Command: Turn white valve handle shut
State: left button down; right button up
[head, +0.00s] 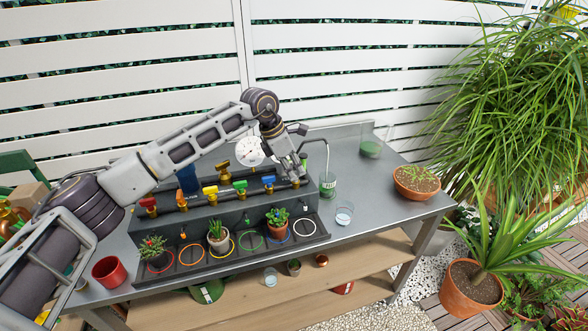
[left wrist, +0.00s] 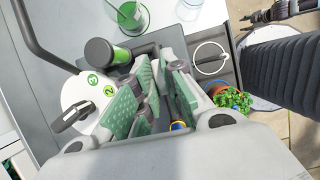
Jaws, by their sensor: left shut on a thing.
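My left gripper (head: 297,173) reaches down onto the right end of the valve row on the dark bench rack (head: 235,211). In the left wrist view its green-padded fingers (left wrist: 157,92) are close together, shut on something. From its place in the row this is the white valve handle, which the fingers hide almost wholly; I cannot make out its angle. To its left stand a blue valve handle (head: 269,180), a green one (head: 240,185), a yellow one (head: 210,190) and a red one (head: 148,202). Part of my right arm may show at the wrist view's top right corner.
A spouted pipe (head: 318,141) stands over a green-labelled cup (head: 327,186) right of the gripper. A small glass (head: 344,214) and a potted seedling bowl (head: 416,182) stand farther right. Small potted plants (head: 217,236) sit on coloured rings in front. The bench's right part is mostly clear.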

pick_arm(q)
jog(key=c, duration=1.5)
grip_release()
jog(key=shift+r, duration=0.1)
jog(key=v, duration=1.1)
jog(key=shift+r, duration=0.4)
jog(key=shift+a, duration=0.15)
